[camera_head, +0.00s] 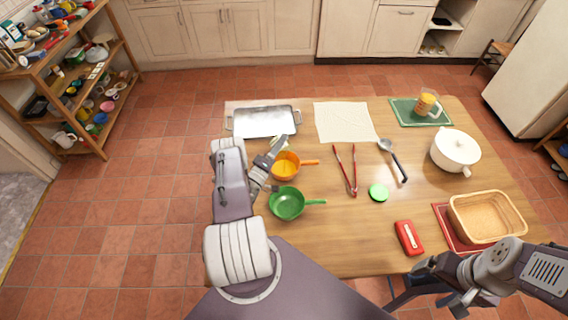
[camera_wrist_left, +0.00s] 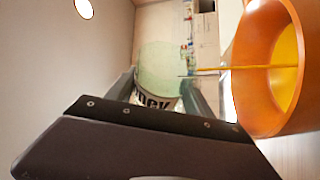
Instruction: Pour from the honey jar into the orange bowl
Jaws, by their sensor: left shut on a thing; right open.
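The honey jar (camera_wrist_left: 160,68), pale green and see-through with a dark-lettered label, is between the fingers of my left gripper (camera_wrist_left: 165,92). In the head view my left gripper (camera_head: 272,160) is beside the orange bowl (camera_head: 276,175), and the jar is mostly hidden by it. The jar is tipped toward the bowl. In the left wrist view a thin yellow stream runs from the jar's mouth into the orange bowl (camera_wrist_left: 262,108). Yellow shows inside the bowl, which has a handle pointing right. My right gripper (camera_head: 462,301) is open and empty off the table's front right.
A green pan (camera_head: 286,204) stands just in front of the bowl, a metal tray (camera_head: 264,122) behind. Red tongs (camera_head: 352,178), a ladle (camera_head: 398,170), a green lid (camera_head: 378,192), a white pot (camera_head: 455,147), a basket (camera_head: 490,217) and a red device (camera_head: 408,239) lie rightward.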

